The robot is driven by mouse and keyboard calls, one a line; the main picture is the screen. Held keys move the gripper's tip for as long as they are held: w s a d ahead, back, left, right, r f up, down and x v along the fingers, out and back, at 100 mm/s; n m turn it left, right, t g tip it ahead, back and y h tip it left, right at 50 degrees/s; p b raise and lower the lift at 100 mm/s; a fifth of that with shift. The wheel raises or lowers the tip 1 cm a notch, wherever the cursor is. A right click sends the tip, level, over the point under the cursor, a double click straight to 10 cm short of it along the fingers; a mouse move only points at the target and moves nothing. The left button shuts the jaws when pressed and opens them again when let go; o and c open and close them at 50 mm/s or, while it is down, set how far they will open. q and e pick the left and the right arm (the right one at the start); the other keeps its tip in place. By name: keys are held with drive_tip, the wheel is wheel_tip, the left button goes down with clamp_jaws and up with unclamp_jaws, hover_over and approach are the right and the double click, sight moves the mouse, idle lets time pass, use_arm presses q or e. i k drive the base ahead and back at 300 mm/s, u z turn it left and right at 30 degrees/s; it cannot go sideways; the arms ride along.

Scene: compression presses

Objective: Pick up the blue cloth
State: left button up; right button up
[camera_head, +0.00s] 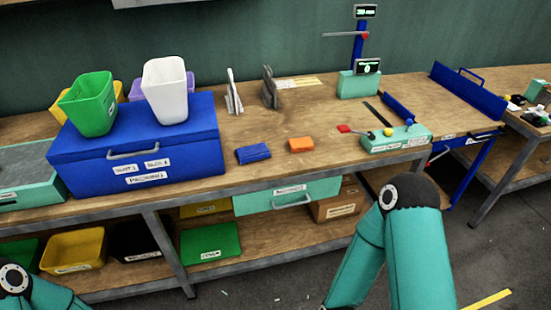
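A small folded blue cloth (253,153) lies flat on the wooden workbench, near its front edge and right of the large blue box. A small orange folded piece (300,145) lies just to its right with a gap between them. Only teal arm links of mine show, at the bottom left and at the lower right. Neither gripper is in the picture, and nothing touches the blue cloth.
The blue box (137,154) carries green (90,104) and white (166,90) bins. Right of the cloths stand a teal device (395,139), a small red piece (344,129) and a scale (359,82). Grey upright plates (233,95) stand behind. Bare wood surrounds the cloth.

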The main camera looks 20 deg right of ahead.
sight(254, 153)
drive_tip(key=u, duration=0.15)
drive_tip(key=i, duration=0.9)
drive_tip(key=z, duration=0.2)
drive_tip(key=k, duration=0.75)
drive_tip(key=u, duration=0.25)
drive_tip(key=i, duration=0.6)
drive_tip(key=z, duration=0.05)
